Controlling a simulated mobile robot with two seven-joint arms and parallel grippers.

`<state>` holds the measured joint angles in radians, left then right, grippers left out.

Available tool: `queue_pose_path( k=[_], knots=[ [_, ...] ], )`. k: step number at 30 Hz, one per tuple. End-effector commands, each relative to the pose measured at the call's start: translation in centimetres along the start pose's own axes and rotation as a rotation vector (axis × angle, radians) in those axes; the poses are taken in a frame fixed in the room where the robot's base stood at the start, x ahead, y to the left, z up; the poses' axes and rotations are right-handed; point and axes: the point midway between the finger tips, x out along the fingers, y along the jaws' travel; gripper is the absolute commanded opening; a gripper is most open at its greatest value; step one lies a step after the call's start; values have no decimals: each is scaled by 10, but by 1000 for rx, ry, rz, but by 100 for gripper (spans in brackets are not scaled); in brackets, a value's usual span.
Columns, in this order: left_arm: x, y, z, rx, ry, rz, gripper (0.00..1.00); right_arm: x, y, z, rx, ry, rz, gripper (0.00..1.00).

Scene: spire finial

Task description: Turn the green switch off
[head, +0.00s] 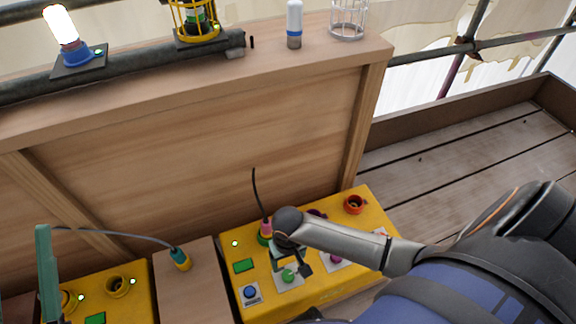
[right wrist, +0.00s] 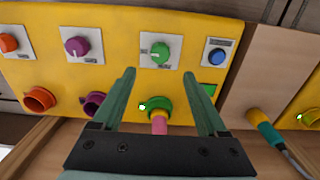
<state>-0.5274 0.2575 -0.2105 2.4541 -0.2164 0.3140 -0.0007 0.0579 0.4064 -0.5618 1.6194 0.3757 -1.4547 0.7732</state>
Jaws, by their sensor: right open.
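The green switch (head: 288,275) is a round knob on a white plate on the yellow box. In the right wrist view the green switch (right wrist: 160,53) lies just beyond the fingertips, with a pale mark on its left side. My right gripper (head: 291,265) is open above the box, its fingers partly hidden by my arm in the head view. In the right wrist view my right gripper (right wrist: 160,74) has its fingers spread with nothing held between them. A teal finger of my left gripper (head: 46,272) shows at the left edge; its opening cannot be told.
The yellow box (head: 353,287) also carries a blue button (head: 250,292), a purple knob (right wrist: 76,46), an orange knob (right wrist: 8,43) and sockets. A pink plug (right wrist: 159,125) sits in the green socket (right wrist: 156,103). A wooden wall (head: 230,130) stands behind, with lamps on its ledge.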

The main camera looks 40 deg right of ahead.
Motion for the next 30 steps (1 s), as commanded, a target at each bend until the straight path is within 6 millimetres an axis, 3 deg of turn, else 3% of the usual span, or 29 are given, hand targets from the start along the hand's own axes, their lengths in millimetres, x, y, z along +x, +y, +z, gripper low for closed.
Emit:
queue_pose_path(
  k=[6, 12, 16, 21, 30],
  knots=[
    [-4, 2, -46, 54, 210, 17, 50, 26, 0, 0, 0, 0, 0, 76],
    [-18, 12, -25, 17, 202, 23, 50, 70, 0, 0, 0, -1, 1, 76],
    [-23, 16, -17, -1, 199, 25, 50, 87, 0, 0, 0, 0, 0, 76],
    [-25, 18, -13, -16, 197, 26, 50, 97, 0, 0, -1, 1, 0, 76],
    [-25, 18, -14, -19, 196, 26, 50, 98, 0, 0, -1, 1, -1, 76]
  ],
)
